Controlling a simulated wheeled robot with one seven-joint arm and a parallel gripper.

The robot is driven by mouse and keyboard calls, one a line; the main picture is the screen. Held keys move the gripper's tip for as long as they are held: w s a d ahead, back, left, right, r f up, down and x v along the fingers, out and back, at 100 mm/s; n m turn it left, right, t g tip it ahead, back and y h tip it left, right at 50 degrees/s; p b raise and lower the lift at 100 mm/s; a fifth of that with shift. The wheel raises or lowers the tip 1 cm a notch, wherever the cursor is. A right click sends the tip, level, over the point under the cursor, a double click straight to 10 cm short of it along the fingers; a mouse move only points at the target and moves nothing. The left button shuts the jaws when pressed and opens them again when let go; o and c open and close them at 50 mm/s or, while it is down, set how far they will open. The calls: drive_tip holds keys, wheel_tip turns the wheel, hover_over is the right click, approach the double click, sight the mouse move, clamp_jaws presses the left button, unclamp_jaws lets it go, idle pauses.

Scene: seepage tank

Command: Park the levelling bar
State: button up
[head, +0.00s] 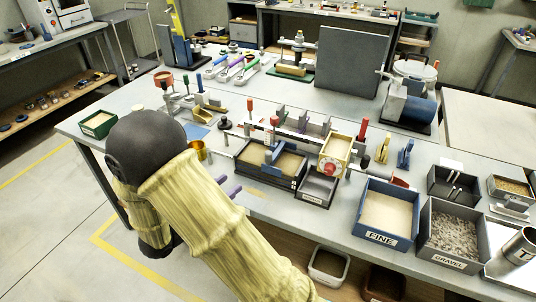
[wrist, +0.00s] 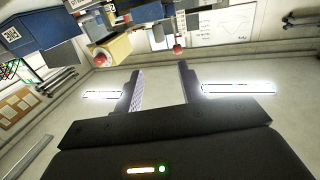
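A grey-blue T-shaped piece, which looks like the levelling bar (head: 271,156), stands in the sand of a dark tank (head: 243,172) in the middle of the bench. I cannot be sure of its name. My gripper (head: 229,185) is at the tank's near left side, apart from it, with its purple fingers partly hidden by my arm. In the wrist view my gripper (wrist: 160,82) is open, with nothing between its fingers. No parking holder for the bar can be told for certain.
A yellow box with a red knob (head: 335,153) sits at the tank's right end, above a small grey tray (head: 317,188). The FINE bin (head: 386,213) and GRAVEL bin (head: 452,235) stand to the right. Upright tools crowd behind the tank. A brass cup (head: 199,150) stands left of it.

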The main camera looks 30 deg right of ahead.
sight(266, 155)
drive_tip(key=p+x, duration=0.1)
drive_tip(key=x, duration=1.6)
drive_tip(key=shift+p, duration=0.4)
clamp_jaws()
